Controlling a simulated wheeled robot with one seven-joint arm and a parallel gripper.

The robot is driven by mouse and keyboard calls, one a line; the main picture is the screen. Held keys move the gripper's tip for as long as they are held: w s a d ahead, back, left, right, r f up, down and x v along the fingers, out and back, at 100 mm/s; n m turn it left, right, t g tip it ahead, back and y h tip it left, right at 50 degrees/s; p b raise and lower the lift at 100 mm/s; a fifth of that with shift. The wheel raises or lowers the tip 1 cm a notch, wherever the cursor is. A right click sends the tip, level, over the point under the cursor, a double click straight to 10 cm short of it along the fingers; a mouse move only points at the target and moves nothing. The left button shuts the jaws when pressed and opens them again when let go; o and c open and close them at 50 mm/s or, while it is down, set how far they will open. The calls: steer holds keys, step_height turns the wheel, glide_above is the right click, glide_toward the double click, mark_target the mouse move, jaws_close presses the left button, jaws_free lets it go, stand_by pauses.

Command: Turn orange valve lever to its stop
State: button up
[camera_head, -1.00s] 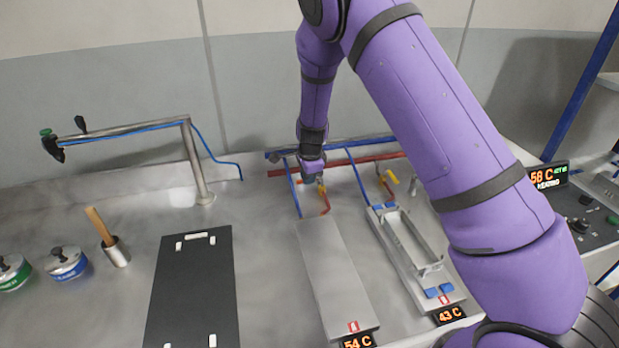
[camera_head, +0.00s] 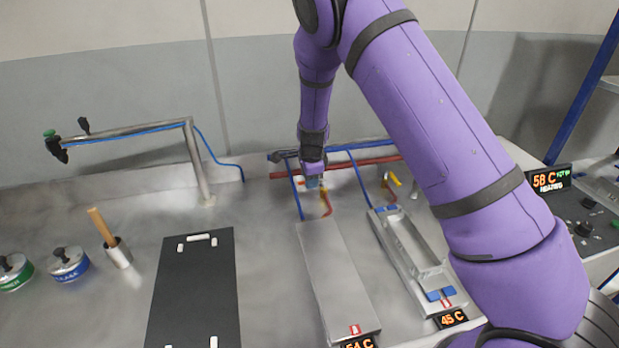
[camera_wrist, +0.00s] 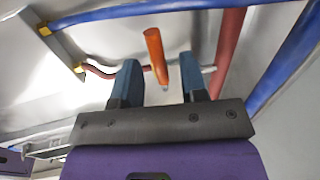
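The orange valve lever (camera_wrist: 155,55) stands out in the wrist view, between the two blue-grey fingertips of my gripper (camera_wrist: 160,75). The fingers are apart, with a gap on both sides of the lever; I see no clear contact. In the head view my gripper (camera_head: 313,181) points down at the pipes behind the left metal plate. There the lever is mostly hidden by the gripper, and only small yellow and orange parts show beside it.
Blue and red pipes (camera_head: 365,160) run along the back wall. A second valve with a yellow handle (camera_head: 396,180) is to the right. The left plate (camera_head: 335,275), a metal frame (camera_head: 410,250) and a black board (camera_head: 195,290) lie in front. A bent pipe stand (camera_head: 198,165) rises at left.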

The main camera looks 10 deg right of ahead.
step_height(320, 180, up, 11)
steer(key=s, duration=0.2)
steer(key=shift+f, duration=0.2)
steer(key=shift+s, duration=0.1)
steer(key=s+d+r+n+t+y, duration=0.1)
steer(key=s+d+r+n, duration=0.3)
steer(key=s+r, duration=0.55)
steer(key=s+d+r+n+y, duration=0.1)
steer(key=s+d+r+n, duration=0.3)
steer(key=s+r, duration=0.55)
steer(key=s+d+r+n+t+h, duration=0.1)
steer(key=s+n, duration=0.4)
steer(key=s, duration=0.5)
steer(key=s+d+r+n+t+h, duration=0.1)
steer(key=s+r+n, duration=0.3)
steer(key=s, duration=0.7)
steer(key=shift+d+r+n, duration=0.4)
steer(key=shift+d+r, duration=0.45)
